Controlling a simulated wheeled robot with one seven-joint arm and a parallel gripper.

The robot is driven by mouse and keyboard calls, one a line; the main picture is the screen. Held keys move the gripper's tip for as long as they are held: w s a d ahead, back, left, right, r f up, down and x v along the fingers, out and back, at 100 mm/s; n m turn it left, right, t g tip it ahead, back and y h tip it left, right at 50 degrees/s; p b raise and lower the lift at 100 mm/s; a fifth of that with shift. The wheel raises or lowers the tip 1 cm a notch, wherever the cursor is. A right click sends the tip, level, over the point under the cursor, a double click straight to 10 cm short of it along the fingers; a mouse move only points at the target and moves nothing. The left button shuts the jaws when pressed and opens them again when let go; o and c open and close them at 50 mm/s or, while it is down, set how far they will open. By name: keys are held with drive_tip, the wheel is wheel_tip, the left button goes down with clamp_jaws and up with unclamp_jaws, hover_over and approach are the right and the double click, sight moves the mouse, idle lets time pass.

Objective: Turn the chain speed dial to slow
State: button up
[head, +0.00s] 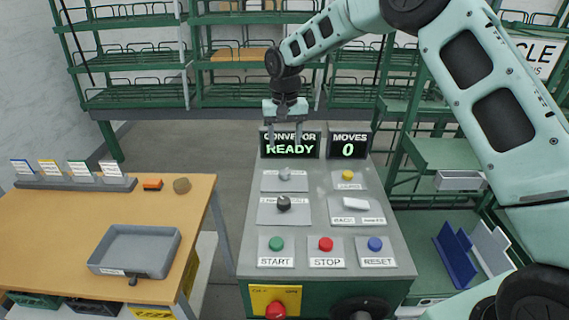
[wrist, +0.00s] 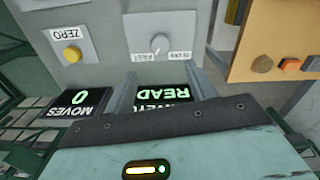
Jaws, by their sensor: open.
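A light grey dial (head: 285,173) sits on a pale plate at the back left of the sloped control panel. It also shows upside down in the wrist view (wrist: 160,43), with a label reading FAST on its left and another label, too small to read, on its right. I cannot tell for sure which way its pointer faces. My gripper (head: 284,140) is above and behind this dial, in front of the CONVEYOR READY display. Its two fingers (wrist: 163,78) are open and empty, apart from the dial and pointing toward its side of the panel.
A black knob (head: 283,203) stands just in front of the dial. A yellow button (head: 347,175), a white switch (head: 355,204) and the START, STOP and RESET buttons share the panel. Two displays (head: 348,145) rise at its back edge. A wooden table (head: 60,220) stands left.

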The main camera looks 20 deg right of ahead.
sight(285, 171)
wheel_tip(285, 171, down, 10)
drive_tip(key=p, duration=0.2)
drive_tip(key=shift+f+p, duration=0.2)
drive_tip(key=shift+p, duration=0.2)
drive_tip(key=c, duration=1)
